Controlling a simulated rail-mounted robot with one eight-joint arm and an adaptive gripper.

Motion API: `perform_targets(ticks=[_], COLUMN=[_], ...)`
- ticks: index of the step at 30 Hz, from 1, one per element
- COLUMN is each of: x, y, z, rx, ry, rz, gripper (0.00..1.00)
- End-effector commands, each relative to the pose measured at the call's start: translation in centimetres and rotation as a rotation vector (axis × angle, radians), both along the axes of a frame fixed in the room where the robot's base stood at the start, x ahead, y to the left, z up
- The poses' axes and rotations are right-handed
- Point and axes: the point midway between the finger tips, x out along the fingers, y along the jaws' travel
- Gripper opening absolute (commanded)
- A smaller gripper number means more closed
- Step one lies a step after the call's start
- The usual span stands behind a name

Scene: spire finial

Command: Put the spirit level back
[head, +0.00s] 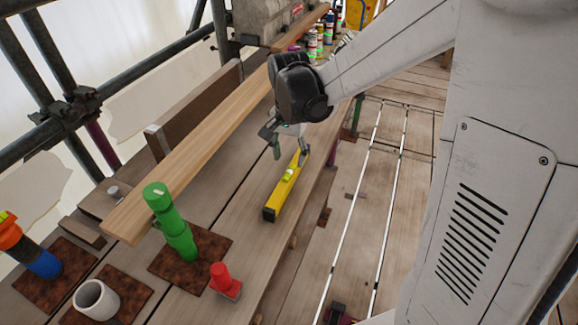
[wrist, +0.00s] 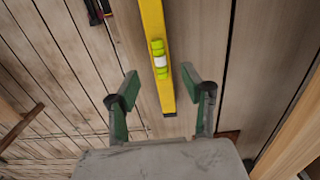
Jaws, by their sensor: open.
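The spirit level (head: 281,196) is yellow with a green vial and lies flat on the wooden planks in the head view, near the deck's right edge. My gripper (head: 290,153) is above its far part. In the wrist view the spirit level (wrist: 153,30) runs from the top edge down between my fingers, its near end showing. My gripper (wrist: 160,84) is open there, one green finger on each side of the level, with nothing held. I cannot tell how high the fingertips are above it.
A green stacked piece (head: 172,225) stands on a brown mat (head: 213,246). A red piece (head: 225,281), a white cup (head: 97,301) and a blue and orange piece (head: 36,254) stand nearby. A long board (head: 190,147) lies left of the level. Bottles (head: 314,42) stand at the back.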

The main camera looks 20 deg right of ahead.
Motion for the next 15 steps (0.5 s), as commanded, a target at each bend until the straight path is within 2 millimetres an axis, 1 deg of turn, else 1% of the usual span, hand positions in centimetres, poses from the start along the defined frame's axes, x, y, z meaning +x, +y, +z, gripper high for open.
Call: perform_targets(ticks=[1, 6, 11, 15], x=[0.0, 0.0, 0.0, -0.8], y=[0.0, 0.0, 0.0, -0.1], z=[1.1, 3.4, 4.5, 5.6], rx=[0.0, 0.0, 0.0, 0.0], ry=[0.0, 0.0, -0.001, -0.025], rz=[0.0, 0.0, 0.001, 0.028], gripper=[0.43, 0.43, 0.43, 0.43])
